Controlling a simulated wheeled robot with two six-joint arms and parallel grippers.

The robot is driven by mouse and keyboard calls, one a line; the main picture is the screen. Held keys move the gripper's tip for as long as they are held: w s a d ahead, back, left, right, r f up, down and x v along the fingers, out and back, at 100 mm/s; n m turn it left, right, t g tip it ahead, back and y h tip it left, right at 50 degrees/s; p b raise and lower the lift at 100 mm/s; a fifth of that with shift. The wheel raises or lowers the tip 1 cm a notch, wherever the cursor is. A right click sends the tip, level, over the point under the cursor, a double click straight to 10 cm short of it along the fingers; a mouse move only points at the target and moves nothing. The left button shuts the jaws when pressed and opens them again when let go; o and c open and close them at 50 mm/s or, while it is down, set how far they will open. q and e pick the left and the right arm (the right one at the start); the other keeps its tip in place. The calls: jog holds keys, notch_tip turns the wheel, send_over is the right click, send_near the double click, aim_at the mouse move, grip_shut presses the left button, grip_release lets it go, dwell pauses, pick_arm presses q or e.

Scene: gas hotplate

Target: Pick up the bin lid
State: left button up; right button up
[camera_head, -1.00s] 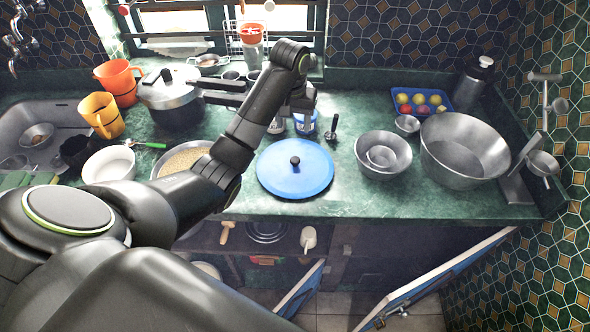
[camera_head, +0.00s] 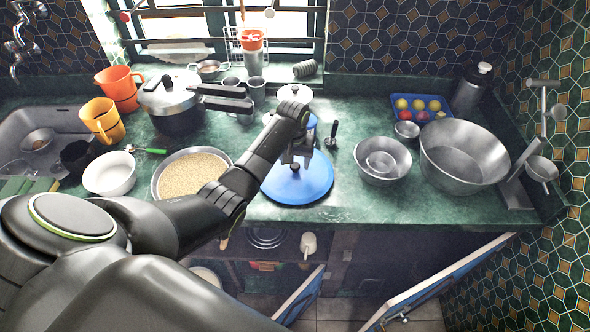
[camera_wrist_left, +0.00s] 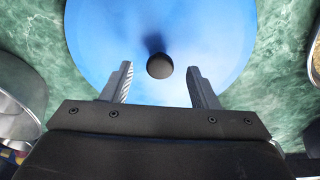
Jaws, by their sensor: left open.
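The bin lid (camera_head: 298,187) is a round blue disc with a dark knob in its middle. It lies flat on the green counter. My left gripper (camera_head: 295,160) is above the lid, close to the knob. In the left wrist view the lid (camera_wrist_left: 220,35) fills the upper middle, and its round knob (camera_wrist_left: 160,66) shows just beyond and between the fingertips of my left gripper (camera_wrist_left: 158,82). The fingers are apart and empty. Whether they are level with the knob is hard to tell. My right gripper is not in view.
Metal bowls (camera_head: 383,157) and a large steel basin (camera_head: 463,152) stand right of the lid. A pan of grain (camera_head: 190,175) lies left, a pressure cooker (camera_head: 170,100) behind it. The green counter (camera_head: 370,205) is clear at its front edge. Cabinet doors (camera_head: 430,280) hang open below.

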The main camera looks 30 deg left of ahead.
pick_arm(q)
jog(key=shift+w+f, duration=0.1)
jog(key=shift+f, duration=0.7)
jog(key=c, duration=1.1)
jog(key=shift+r, duration=0.1)
